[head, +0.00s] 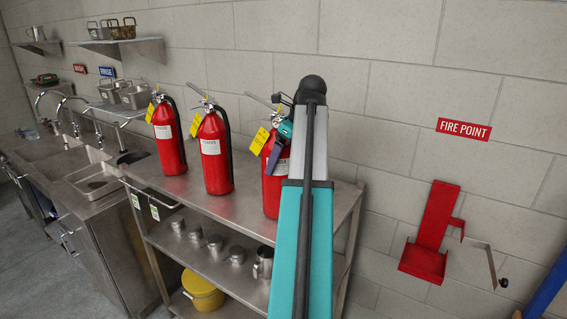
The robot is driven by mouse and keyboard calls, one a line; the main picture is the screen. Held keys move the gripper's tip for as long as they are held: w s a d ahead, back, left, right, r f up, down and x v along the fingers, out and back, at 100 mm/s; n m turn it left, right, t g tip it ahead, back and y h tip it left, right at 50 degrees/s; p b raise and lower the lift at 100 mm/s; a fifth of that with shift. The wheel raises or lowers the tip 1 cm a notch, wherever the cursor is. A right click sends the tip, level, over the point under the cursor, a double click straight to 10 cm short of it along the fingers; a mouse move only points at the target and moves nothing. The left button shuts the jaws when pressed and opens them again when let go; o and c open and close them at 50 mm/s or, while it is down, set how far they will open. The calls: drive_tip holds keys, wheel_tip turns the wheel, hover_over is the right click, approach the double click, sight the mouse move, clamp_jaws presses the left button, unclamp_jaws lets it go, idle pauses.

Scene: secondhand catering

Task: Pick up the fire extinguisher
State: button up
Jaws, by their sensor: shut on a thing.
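Three red fire extinguishers with yellow tags stand upright in a row on a steel shelf table (185,213): a left one (170,150), a middle one (216,165) and a right one (270,195). My gripper (276,154) is at the upper body of the right fire extinguisher and is shut on it. My teal arm hides the right side of that extinguisher and part of my gripper. The right extinguisher's base appears to be at the tabletop; I cannot tell whether it touches.
A red wall bracket (436,215) hangs under a "FIRE POINT" sign (463,129) at the right. The middle extinguisher is close to the left of the held one. Metal jugs (263,263) and a yellow bucket (203,292) sit below. Steel sinks (92,182) are at the left.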

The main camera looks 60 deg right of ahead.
drive_tip(key=shift+r, duration=0.35)
drive_tip(key=w+a+r+b, duration=0.2)
drive_tip(key=a+b, duration=0.1)
drive_tip(key=a, duration=0.4)
drive_tip(key=w+a+r+b, duration=0.2)
drive_tip(key=a+b, duration=0.2)
drive_tip(key=a, duration=0.4)
drive_tip(key=shift+w+a+r+b, duration=0.2)
drive_tip(key=shift+w+r+b, duration=0.05)
drive_tip(key=shift+b, duration=0.05)
idle(0.6)
